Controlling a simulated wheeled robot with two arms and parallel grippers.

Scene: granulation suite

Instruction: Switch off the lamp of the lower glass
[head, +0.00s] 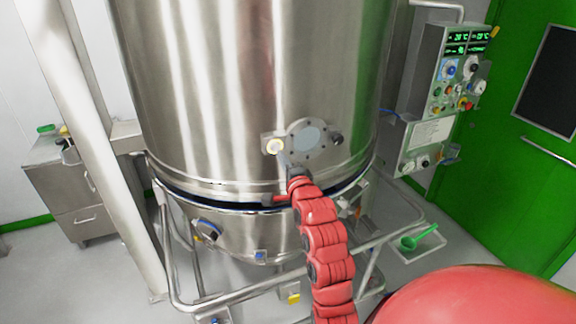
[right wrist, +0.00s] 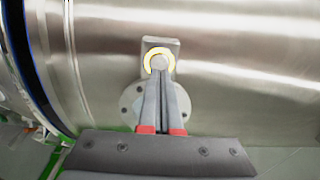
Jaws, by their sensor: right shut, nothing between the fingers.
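The lower glass (head: 307,136) is a round bolted window low on the steel vessel. Its lamp (head: 273,146) sits at the left edge of the flange. In the right wrist view the lamp shows a lit yellow ring (right wrist: 152,56) around a grey centre button (right wrist: 160,61). My right gripper (head: 281,157) is shut and empty, its fingertips (right wrist: 160,72) in front of the button. I cannot tell whether they touch it. The fingers hide part of the glass flange (right wrist: 131,100). My left gripper is not in view.
A dark knob (head: 336,139) sticks out right of the glass. The steel vessel (head: 210,90) fills the middle, with a tubular frame (head: 245,296) below. A control panel (head: 455,75) stands at right by a green door (head: 525,170). A green scoop (head: 412,242) lies on a tray.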

